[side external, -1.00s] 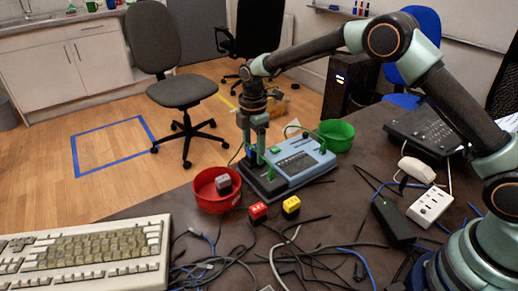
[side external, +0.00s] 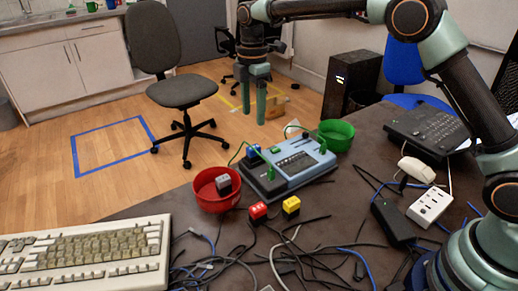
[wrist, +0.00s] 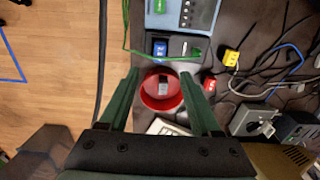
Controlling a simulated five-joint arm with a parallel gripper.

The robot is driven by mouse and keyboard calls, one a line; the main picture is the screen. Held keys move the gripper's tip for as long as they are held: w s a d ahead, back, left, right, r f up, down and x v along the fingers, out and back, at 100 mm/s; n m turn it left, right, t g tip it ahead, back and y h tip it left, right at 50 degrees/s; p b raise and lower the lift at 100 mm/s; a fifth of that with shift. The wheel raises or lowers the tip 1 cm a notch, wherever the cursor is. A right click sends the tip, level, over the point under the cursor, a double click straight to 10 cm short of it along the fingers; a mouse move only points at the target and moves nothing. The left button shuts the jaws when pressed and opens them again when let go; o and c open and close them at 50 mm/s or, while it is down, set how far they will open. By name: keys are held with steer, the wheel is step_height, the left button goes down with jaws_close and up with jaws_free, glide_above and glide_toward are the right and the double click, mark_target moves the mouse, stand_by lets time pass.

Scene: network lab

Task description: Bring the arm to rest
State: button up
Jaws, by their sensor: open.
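My gripper (side external: 254,98) is open and empty, with both green fingers pointing down, raised above the desk in the side view. In the wrist view its two fingers (wrist: 165,100) stand apart, with the red bowl between them far below. The blue-grey device (side external: 294,165) sits on the desk below the gripper. A blue block (side external: 253,152) sits at the device's left part; it also shows in the wrist view (wrist: 160,48).
A red bowl (side external: 208,203) holds a grey block (side external: 223,182). Red (side external: 258,211) and yellow (side external: 291,206) blocks lie among loose cables. A green bowl (side external: 337,134), a keyboard (side external: 85,254), a phone (side external: 416,169) and a power strip (side external: 430,205) are also on the desk.

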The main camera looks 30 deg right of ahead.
steer(key=s+d+r+m+t, duration=0.3)
steer(key=s+d+r+m, duration=0.4)
steer(key=s+r+m, duration=0.3)
steer(key=s+d+f+m+t, duration=0.1)
steer(key=s+d+m, duration=0.1)
steer(key=s+m, duration=0.2)
steer(key=s+d+f+m+t, duration=0.1)
steer(key=s+m, duration=0.3)
steer(key=s, duration=0.5)
steer(key=shift+s+d+f+t, duration=0.3)
steer(key=shift+s+d+f, duration=0.1)
steer(key=shift+f, duration=0.3)
